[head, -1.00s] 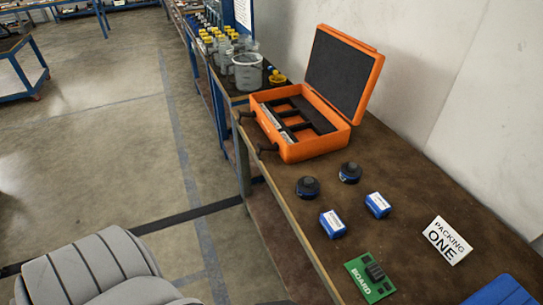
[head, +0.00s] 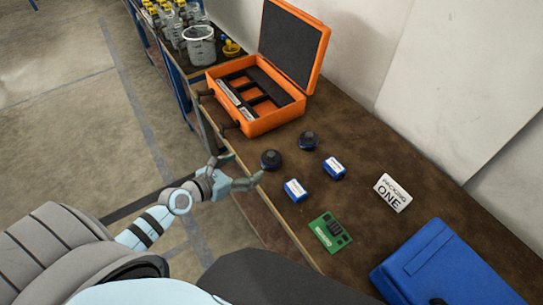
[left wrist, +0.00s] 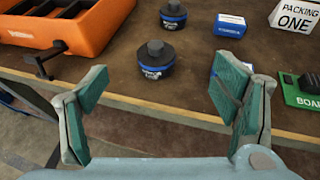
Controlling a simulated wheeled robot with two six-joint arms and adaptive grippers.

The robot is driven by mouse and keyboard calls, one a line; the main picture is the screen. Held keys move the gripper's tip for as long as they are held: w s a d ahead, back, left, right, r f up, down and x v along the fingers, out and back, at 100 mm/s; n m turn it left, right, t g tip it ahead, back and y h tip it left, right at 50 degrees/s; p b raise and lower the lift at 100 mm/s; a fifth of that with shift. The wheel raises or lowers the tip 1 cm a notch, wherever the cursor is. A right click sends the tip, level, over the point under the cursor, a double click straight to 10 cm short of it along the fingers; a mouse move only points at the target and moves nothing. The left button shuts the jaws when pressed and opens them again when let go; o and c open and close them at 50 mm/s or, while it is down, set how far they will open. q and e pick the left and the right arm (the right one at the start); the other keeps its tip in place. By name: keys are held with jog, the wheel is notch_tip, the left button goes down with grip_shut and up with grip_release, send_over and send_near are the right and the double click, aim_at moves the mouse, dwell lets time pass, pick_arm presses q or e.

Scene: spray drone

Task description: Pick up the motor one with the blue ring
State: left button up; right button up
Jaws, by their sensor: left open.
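Two dark round motors stand on the brown bench. The nearer motor (head: 271,160) shows a blue ring around its base in the left wrist view (left wrist: 156,62). The farther motor (head: 308,141) also shows some blue at its base in the left wrist view (left wrist: 173,15). My left gripper (head: 247,178) is open and empty at the bench's front edge, just short of the nearer motor. In the left wrist view its two fingers (left wrist: 158,98) are spread wide, with the nearer motor beyond and between them. My right gripper is not in view.
Two blue-and-white boxes (head: 296,190) (head: 334,168), a green board (head: 330,232) and a "Packing One" sign (head: 393,193) lie right of the motors. An open orange case (head: 275,118) stands behind them. A blue case (head: 440,270) is at the lower right.

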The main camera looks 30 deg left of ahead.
pick_arm(q)
jog(key=b, duration=0.3)
send_near(270, 155)
jog(key=x, duration=0.4)
jog(key=shift+w+d, duration=0.35)
jog(key=w+f+b, duration=0.2)
jog(key=w, duration=0.1)
jog(key=shift+w+d+f, duration=0.15)
jog(key=shift+w, duration=0.05)
jog(key=shift+w+d, duration=0.1)
jog(key=shift+w, duration=0.25)
jog(key=c, duration=1.9)
grip_shut()
